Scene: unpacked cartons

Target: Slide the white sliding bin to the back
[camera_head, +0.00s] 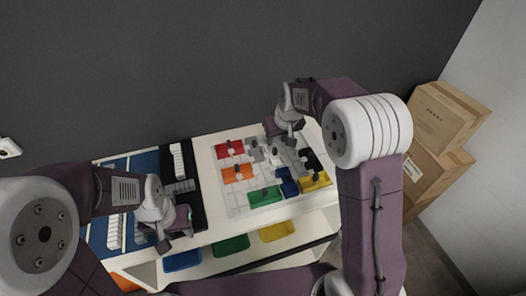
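A pale board (234,199) on the white table holds several small sliding bins with dark knobs. Pale bins sit near its back middle, one of them a whitish bin (275,158); I cannot tell surely which is the white sliding bin. My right gripper (290,137) is over the back of the board, just behind and right of these pale bins. Its fingers are small and partly hidden, so contact and opening are unclear. My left gripper (175,240) is at the front left, over the dark area left of the board, away from the bins; its opening is unclear.
The board also holds a red bin (229,149), orange bin (238,173), green bin (265,196), blue bin (287,182), yellow bin (315,182) and black bin (311,161). Colored trays, including a green tray (231,245), sit below. Cartons (440,125) stand right.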

